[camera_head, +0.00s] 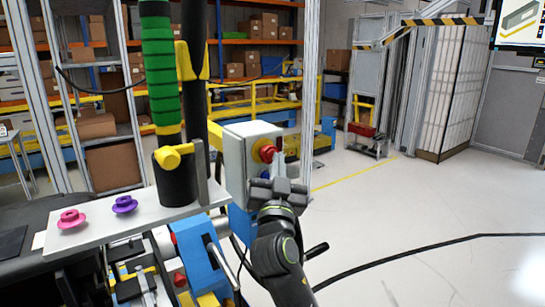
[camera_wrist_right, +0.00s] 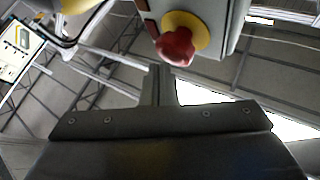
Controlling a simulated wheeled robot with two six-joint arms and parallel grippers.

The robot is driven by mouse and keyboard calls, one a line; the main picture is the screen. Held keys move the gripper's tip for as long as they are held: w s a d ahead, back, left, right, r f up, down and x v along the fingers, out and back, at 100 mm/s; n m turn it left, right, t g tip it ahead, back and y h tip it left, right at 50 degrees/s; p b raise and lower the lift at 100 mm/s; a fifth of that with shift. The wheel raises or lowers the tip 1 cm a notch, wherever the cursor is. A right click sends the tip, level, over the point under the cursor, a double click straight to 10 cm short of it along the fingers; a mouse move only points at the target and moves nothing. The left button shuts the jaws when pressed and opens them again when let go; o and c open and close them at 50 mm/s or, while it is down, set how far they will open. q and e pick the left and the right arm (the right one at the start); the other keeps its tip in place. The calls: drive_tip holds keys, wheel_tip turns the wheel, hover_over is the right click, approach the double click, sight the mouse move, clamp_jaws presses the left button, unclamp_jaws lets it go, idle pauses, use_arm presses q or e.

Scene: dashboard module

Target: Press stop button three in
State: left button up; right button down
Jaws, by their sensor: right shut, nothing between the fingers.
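A red stop button (camera_head: 267,151) with a yellow collar sits on the face of a pale grey box (camera_head: 238,146) in the middle of the head view. In the right wrist view the red button (camera_wrist_right: 176,46) and its yellow collar (camera_wrist_right: 188,28) show at the top, just beyond the fingers. My right gripper (camera_head: 279,160) is shut and empty, its fingertips close beside the button. In the right wrist view the shut fingers (camera_wrist_right: 160,80) point towards the button; I cannot tell whether they touch. My left gripper is not in view.
A grey shelf plate (camera_head: 95,228) carries a pink knob (camera_head: 71,218) and a purple knob (camera_head: 124,204). A green-wrapped post (camera_head: 160,70) stands left of the box. A blue clamp-like part (camera_head: 203,255) is below. The floor (camera_head: 400,200) at right is free.

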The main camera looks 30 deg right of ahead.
drive_tip(key=shift+w, duration=0.3)
drive_tip(key=shift+s, duration=0.15)
idle(0.4)
drive_tip(key=shift+s, duration=0.65)
drive_tip(key=s, duration=0.5)
drive_tip(key=shift+d+p, duration=0.25)
drive_tip(key=shift+p, duration=0.05)
idle(0.5)
